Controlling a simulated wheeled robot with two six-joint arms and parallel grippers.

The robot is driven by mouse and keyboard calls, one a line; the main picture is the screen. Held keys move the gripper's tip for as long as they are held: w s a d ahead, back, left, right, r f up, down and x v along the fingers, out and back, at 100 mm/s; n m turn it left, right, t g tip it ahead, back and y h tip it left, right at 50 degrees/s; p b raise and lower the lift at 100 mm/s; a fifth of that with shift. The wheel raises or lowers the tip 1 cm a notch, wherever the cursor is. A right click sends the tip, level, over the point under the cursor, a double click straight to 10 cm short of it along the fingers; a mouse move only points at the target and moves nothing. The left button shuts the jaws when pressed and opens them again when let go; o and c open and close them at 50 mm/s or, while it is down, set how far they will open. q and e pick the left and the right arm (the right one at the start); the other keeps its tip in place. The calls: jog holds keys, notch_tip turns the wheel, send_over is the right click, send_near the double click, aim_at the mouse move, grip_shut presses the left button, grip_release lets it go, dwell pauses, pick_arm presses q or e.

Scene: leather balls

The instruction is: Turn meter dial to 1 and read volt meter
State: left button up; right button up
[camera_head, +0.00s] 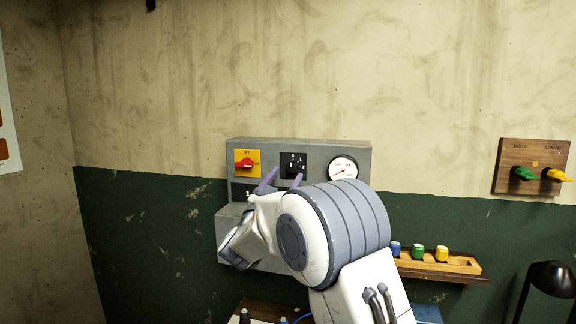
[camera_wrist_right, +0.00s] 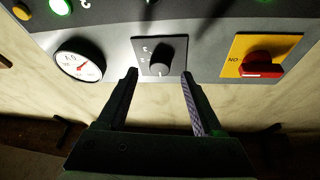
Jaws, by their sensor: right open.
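The black meter dial (camera_head: 294,165) sits in the middle of a grey panel (camera_head: 318,151), and its knob with white marks also shows in the wrist view (camera_wrist_right: 160,57). The round white volt meter (camera_head: 342,170) is right of it; in the wrist view (camera_wrist_right: 79,61) it is at the left. Its red needle points to the lower left in the head view; its numbers are too small to read. My right gripper (camera_head: 283,178) is open and empty. In the wrist view its fingertips (camera_wrist_right: 159,74) are on either side of the knob, just short of it by appearance; contact cannot be told.
A red switch on a yellow plate (camera_head: 246,163) is left of the dial. My right arm hides the lower right of the panel. A wooden rack (camera_head: 470,264) with coloured pieces and a wooden board with green and yellow plugs (camera_head: 534,152) are on the right. A black lamp (camera_head: 552,278) stands lower right.

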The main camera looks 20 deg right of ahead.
aim_at(292, 167)
jog(key=shift+p+x, duration=0.4)
jog(key=shift+x, duration=0.9)
grip_shut()
jog(key=shift+a+f+m+g+b, duration=0.15)
jog(key=shift+m+g+b, duration=0.25)
jog(key=shift+m+b, duration=0.75)
jog(key=m+g+h+b, duration=0.1)
jog(key=m+b, duration=0.1)
jog(key=m, duration=0.1)
jog(key=m+g, duration=0.2)
jog(key=m, duration=0.1)
jog(key=shift+w+r+h+b, duration=0.1)
jog(key=shift+r+h+b, duration=0.2)
jog(key=shift+b, duration=0.1)
jog(key=shift+r+m+g, duration=0.1)
jog(key=shift+m+g, duration=0.5)
jog(key=shift+m, duration=0.85)
